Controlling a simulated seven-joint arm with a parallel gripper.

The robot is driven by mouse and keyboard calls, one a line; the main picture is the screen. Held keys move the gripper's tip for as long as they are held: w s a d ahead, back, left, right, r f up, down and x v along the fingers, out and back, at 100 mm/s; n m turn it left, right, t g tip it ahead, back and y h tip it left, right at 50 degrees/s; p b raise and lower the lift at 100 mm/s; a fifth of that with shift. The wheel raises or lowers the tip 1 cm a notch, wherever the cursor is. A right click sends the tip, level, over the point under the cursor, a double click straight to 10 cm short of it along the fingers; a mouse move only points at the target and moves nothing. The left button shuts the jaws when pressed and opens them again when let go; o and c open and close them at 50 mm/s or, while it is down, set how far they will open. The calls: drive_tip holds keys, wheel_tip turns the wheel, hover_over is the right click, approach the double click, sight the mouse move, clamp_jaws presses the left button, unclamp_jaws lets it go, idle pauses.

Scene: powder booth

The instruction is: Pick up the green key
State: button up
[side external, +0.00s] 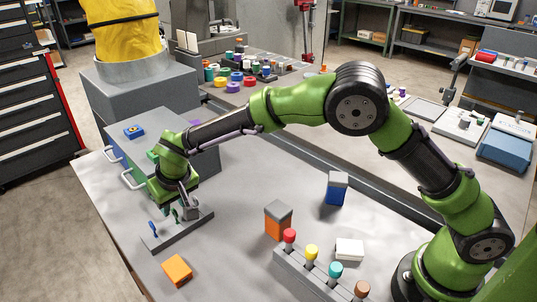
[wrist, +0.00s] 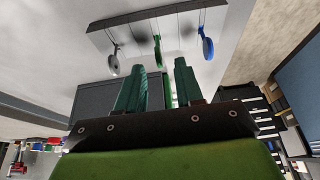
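The green key (wrist: 157,50) hangs in the middle of a grey rack (wrist: 160,16), between a grey key (wrist: 113,58) and a blue key (wrist: 207,46). In the side view the rack (side external: 172,232) stands on the table, with the blue key (side external: 153,229) at its left end. My gripper (wrist: 160,72) is open, its two green fingers apart and pointing toward the rack. The green key lies between the fingers' lines in the wrist view, with no visible contact. In the side view my gripper (side external: 184,207) is right at the rack and partly hides the keys.
A grey cabinet (side external: 120,125) with coloured drawers and pale handles stands behind my gripper. An orange block (side external: 177,269) lies in front of the rack. An orange box (side external: 278,222), a blue box (side external: 336,190), a white box (side external: 349,249) and a peg holder (side external: 305,276) stand to the right.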

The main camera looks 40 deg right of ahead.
sight(173, 209)
drive_tip(key=shift+x, duration=2)
clamp_jaws()
